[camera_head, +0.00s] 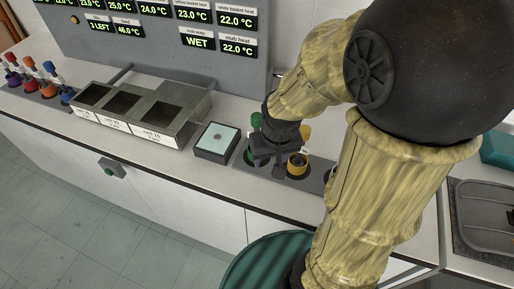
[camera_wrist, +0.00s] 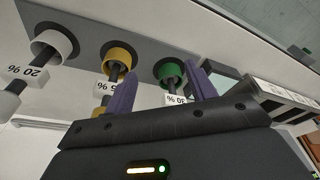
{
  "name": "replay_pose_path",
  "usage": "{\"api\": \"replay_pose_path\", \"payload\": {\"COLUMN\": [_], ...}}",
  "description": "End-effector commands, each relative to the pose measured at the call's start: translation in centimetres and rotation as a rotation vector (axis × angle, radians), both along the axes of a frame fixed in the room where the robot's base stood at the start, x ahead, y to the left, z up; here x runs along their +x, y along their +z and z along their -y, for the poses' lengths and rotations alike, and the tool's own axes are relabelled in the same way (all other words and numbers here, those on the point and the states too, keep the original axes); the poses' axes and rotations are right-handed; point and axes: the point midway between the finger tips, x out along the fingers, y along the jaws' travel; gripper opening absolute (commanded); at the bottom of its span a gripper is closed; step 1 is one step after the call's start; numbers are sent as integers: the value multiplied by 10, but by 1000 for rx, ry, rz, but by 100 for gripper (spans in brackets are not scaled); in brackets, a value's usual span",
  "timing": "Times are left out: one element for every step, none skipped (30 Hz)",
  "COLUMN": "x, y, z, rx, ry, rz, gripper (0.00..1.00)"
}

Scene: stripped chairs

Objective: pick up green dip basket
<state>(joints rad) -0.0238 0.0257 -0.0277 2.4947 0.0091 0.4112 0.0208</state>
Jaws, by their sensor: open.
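The green dip basket (camera_wrist: 168,70) sits in a hole of the grey rack, with a dark stem and a "30 %" tag. In the head view its green top (camera_head: 255,119) shows beside my wrist, and the rest is mostly hidden by my gripper. My gripper (camera_head: 264,164) is open and points down over the rack. In the wrist view its two purple fingers (camera_wrist: 160,76) lie on either side of the green basket's stem in the picture, apart from each other. Whether they touch it I cannot tell.
A yellow basket (camera_head: 297,162) and a white basket (camera_wrist: 50,46) stand in the same rack (camera_wrist: 205,22). A scale (camera_head: 217,140) and a steel tray unit (camera_head: 150,112) stand to the left, a sink (camera_head: 485,215) to the right.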

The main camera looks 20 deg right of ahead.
Motion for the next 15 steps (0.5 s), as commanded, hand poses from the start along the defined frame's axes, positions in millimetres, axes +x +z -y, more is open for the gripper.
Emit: {"api": "replay_pose_path", "payload": {"x": [11, 18, 29, 37, 46, 57, 66, 74, 85, 92, 99, 107, 112, 117, 121], "y": [17, 26, 38, 48, 58, 72, 83, 94, 108, 118, 127, 139, 146, 152, 160], "z": [-1, -1, 0, 0, 0, 1, 2, 2, 2, 1, 1, 0, 0, -1, -2], "rx": [4, 9, 13, 16, 19, 23, 27, 28, 29, 30, 31, 31, 30, 29, 29], "ry": [-14, -28, -48, -66, -84, -109, -129, -146, -171, -187, -203, -223, -234, -246, -258], "rz": [-10, -20, -35, -46, -59, -77, -91, -106, -123, -137, -149, -163, -172, -181, -190], "gripper": [56, 56, 56, 56, 56, 56, 56, 56, 56, 56, 56, 56, 56, 56, 56]}}
